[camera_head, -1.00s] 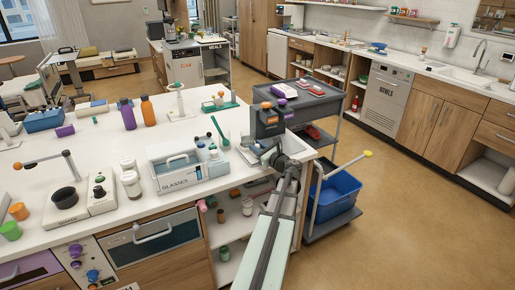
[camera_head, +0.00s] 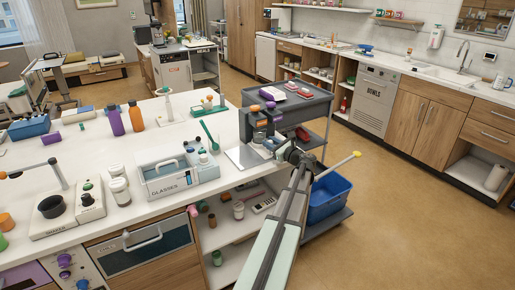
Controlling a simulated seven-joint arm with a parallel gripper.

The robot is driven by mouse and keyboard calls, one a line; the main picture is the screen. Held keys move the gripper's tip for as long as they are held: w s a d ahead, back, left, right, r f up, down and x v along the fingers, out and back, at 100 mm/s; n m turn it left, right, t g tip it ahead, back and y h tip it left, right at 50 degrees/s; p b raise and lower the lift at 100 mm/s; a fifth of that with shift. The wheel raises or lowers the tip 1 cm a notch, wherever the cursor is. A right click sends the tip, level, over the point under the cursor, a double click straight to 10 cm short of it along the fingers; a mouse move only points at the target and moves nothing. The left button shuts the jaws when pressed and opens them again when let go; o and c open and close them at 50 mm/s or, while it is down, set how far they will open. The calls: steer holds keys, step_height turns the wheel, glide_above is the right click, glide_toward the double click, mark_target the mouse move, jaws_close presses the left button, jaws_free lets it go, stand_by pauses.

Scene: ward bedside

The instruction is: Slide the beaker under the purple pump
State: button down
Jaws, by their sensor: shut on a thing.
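The dark pump stand (camera_head: 247,128) is on the near counter's right end, with orange and purple pump parts side by side. The purple pump (camera_head: 270,105) is on the right, beside the orange one (camera_head: 254,108). My gripper (camera_head: 272,143) is low in front of the stand, toward its right side, reached by my arm from the lower right. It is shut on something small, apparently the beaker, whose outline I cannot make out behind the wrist. How far the beaker is under the purple pump is not visible. A grey plate (camera_head: 240,159) lies in front of the stand.
The glasses box (camera_head: 165,180) and white jars (camera_head: 118,185) stand left on the counter. A green spoon (camera_head: 208,133) lies left of the stand. A grey cart (camera_head: 300,110) and blue bin (camera_head: 328,195) are behind and right. Open floor lies further right.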

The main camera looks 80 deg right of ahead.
steer(key=s+d, duration=0.6)
stand_by(0.3)
steer(key=c, duration=0.9)
jaws_free()
steer(key=shift+a, duration=0.1)
steer(key=v, duration=1.3)
steer(key=shift+s+a, duration=0.2)
steer(key=shift+s, duration=0.15)
